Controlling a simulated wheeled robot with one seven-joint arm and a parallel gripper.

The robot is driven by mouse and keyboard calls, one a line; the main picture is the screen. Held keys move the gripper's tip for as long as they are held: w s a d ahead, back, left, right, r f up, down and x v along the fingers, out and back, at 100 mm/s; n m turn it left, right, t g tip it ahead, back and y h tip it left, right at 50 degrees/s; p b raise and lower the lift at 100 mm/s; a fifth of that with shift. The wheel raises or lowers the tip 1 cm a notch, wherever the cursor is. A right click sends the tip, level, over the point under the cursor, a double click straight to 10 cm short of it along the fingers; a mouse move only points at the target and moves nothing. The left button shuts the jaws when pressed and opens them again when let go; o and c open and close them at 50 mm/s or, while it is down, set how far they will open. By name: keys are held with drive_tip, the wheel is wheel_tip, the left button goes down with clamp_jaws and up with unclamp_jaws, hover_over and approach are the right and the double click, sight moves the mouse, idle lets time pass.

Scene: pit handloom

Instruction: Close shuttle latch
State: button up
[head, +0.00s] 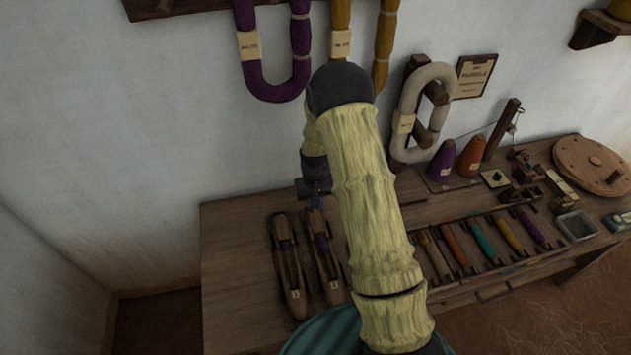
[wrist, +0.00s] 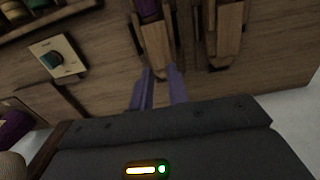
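Two long wooden shuttles lie side by side on the table at the left in the head view: the left one (head: 291,276) and the right one (head: 327,265). The right shuttle has a purple bobbin (wrist: 148,10) in its slot. My gripper (head: 317,206) is over the far end of the right shuttle, partly hidden by my arm. The other shuttle (wrist: 228,32) lies to the right there. I cannot make out the latch.
A tray of several coloured bobbins (head: 482,242) is to the right. A small plate with a dark knob (wrist: 57,57) lies beside the shuttles. Cones of thread (head: 471,156) stand at the back. Hanks of yarn (head: 265,87) hang on the wall behind.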

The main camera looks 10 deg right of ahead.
wheel_tip(320, 180, up, 11)
drive_tip(key=shift+f, duration=0.15)
idle(0.5)
drive_tip(key=s+r+t+p, duration=0.2)
drive_tip(key=s+r+p, duration=0.5)
drive_tip(key=s+r, duration=1.1)
drive_tip(key=shift+s+t, duration=0.3)
drive_tip(key=shift+s, duration=0.85)
drive_tip(key=shift+d, duration=0.1)
